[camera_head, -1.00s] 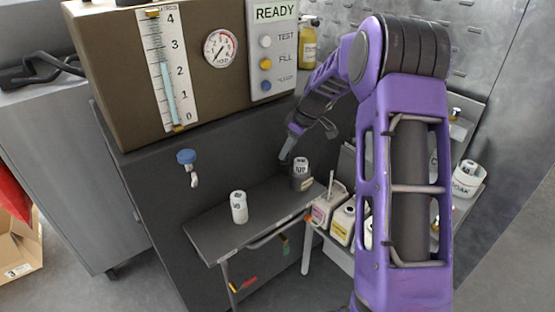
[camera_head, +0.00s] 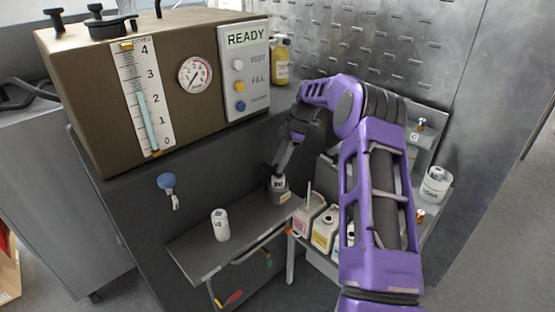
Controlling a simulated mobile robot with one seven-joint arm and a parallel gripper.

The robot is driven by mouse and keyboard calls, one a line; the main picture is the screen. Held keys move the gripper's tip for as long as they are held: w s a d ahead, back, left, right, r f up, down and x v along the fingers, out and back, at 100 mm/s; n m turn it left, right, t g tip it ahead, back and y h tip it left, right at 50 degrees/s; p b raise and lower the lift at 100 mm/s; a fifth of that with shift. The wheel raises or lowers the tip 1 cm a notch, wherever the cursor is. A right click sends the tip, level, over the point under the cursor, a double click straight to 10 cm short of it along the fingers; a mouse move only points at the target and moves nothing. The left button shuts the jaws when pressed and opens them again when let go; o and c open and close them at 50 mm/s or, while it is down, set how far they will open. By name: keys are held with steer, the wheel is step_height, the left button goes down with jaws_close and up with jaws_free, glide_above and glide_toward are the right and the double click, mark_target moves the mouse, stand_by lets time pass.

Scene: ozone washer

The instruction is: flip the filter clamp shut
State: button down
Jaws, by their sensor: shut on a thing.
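My gripper (camera_head: 279,172) reaches down at the back of the small grey shelf, shut at the top of a dark canister (camera_head: 279,195) with a pale label. The arm and fingers partly hide the canister's top. The canister stands upright, seemingly on the shelf. I cannot pick out a part that is clearly the filter clamp. Black fittings with a handle (camera_head: 110,27) sit on top of the brown washer box (camera_head: 85,100); which of them, if any, is the clamp is not clear.
A white bottle (camera_head: 220,225) stands on the grey shelf (camera_head: 200,258), left of the canister. A blue-handled tap (camera_head: 167,181) sticks out of the cabinet front. Several jugs (camera_head: 326,229) stand to the right. A yellow bottle (camera_head: 280,62) is behind the panel reading READY (camera_head: 246,70).

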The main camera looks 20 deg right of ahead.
steer(key=shift+w+d+n, duration=0.1)
steer(key=shift+d+n, duration=0.05)
steer(key=shift+n, duration=0.25)
steer(key=c, duration=0.6)
jaws_free()
steer(key=p+v, duration=0.1)
steer(key=v, duration=0.4)
steer(key=p+v, duration=0.2)
steer(key=v, duration=0.4)
steer(key=p+v, duration=0.1)
steer(key=v, duration=0.5)
steer(key=shift+w+d+r, duration=0.1)
steer(key=shift+w+r, duration=0.05)
steer(key=shift+w, duration=0.1)
